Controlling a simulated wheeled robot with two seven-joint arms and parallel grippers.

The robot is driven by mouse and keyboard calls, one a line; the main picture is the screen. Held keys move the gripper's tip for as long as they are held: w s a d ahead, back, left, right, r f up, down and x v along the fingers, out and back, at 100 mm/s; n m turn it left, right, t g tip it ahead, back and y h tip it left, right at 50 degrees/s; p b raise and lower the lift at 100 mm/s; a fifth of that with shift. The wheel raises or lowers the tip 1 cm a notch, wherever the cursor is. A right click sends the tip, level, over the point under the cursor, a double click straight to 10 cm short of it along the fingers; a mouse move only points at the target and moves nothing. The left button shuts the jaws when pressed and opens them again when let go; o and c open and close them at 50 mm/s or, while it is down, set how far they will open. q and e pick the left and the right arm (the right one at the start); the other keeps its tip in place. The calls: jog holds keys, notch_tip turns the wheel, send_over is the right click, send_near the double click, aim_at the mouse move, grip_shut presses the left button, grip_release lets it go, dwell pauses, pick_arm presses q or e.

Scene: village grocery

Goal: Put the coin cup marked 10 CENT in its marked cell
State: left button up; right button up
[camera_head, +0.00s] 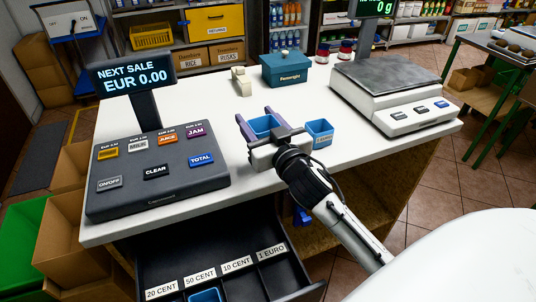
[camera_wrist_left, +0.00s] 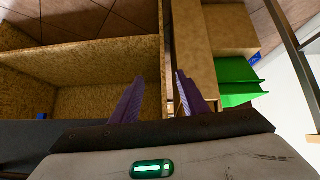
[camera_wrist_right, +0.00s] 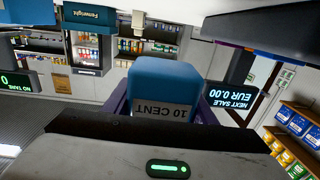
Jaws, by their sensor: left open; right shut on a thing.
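The blue coin cup marked 10 CENT (camera_wrist_right: 165,85) is between the fingers of my right gripper, its label upside down in the right wrist view. In the head view this cup (camera_head: 263,124) is over the white counter, and my right gripper (camera_head: 256,127) is shut on it. I cannot tell whether it touches the counter. The open drawer (camera_head: 290,283) below the counter's front has cells labelled 20 CENT, 50 CENT, 10 CENT and 1 EURO. The visible part of the 10 CENT cell (camera_head: 240,287) is empty. My left gripper (camera_wrist_left: 158,92) is open and empty in the left wrist view.
Another blue cup (camera_head: 319,133), its label too small to read, stands just right of my right gripper. A blue cup (camera_head: 205,296) shows in the 50 CENT cell. The cash register (camera_head: 155,172) is at left, a scale (camera_head: 395,95) at right, a teal box (camera_head: 286,70) behind.

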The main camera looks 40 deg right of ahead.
jog(key=shift+m+h, duration=0.5)
jog(key=shift+h, duration=0.2)
jog(key=w+d+r, duration=0.2)
jog(key=d, duration=0.1)
jog(key=shift+w+d+r, duration=0.15)
jog(key=shift+w+r, duration=0.05)
jog(key=shift+w, duration=0.05)
jog(key=shift+f+b, duration=0.85)
jog(key=shift+f, duration=3.95)
jog(key=shift+f, duration=0.2)
jog(key=o, duration=1)
jog(key=shift+o, duration=0.2)
